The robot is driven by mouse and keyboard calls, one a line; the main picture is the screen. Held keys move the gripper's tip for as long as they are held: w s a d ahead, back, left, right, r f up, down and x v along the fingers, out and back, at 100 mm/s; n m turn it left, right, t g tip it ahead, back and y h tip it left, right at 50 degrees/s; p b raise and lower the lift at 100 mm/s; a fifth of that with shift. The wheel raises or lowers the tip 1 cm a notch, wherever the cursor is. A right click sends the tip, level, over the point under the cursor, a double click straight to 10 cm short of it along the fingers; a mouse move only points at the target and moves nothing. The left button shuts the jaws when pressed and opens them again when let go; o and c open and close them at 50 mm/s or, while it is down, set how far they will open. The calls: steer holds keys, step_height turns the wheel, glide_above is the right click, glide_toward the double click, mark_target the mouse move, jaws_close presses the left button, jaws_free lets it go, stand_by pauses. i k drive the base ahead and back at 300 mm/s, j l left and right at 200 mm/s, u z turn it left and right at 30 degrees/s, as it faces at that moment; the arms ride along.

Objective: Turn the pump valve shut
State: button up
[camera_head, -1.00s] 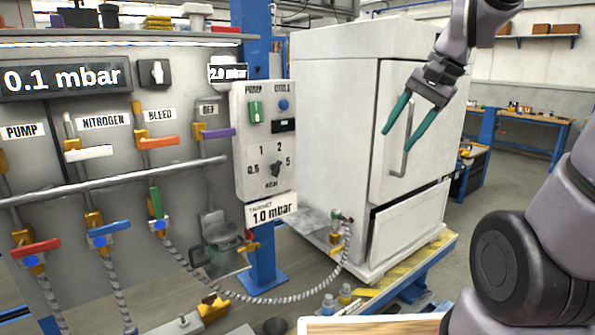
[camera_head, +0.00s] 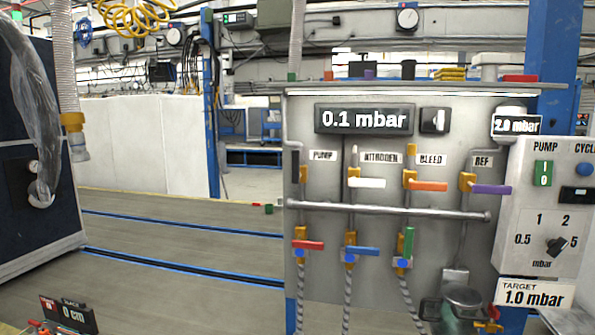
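The valve panel (camera_head: 390,270) stands right of centre, facing me. Under its PUMP label (camera_head: 322,156) is a yellow valve body (camera_head: 303,175) with what looks like a dark upright handle (camera_head: 295,164). Below the rail in the same column, a red handle (camera_head: 309,245) lies level. I cannot tell which of these is the pump valve. The panel display (camera_head: 365,119) reads 0.1 mbar. My gripper is not in view.
Other handles are white (camera_head: 368,183), orange (camera_head: 428,186), purple (camera_head: 491,190) and blue (camera_head: 362,251), all level, and green (camera_head: 409,243), upright. A horizontal rail (camera_head: 390,209) crosses the panel front. The floor (camera_head: 180,265) on the left is largely open.

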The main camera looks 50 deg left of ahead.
mark_target(296, 175)
steer(key=u, duration=2)
steer(key=i+j+u, duration=0.25)
steer(key=k, duration=0.1)
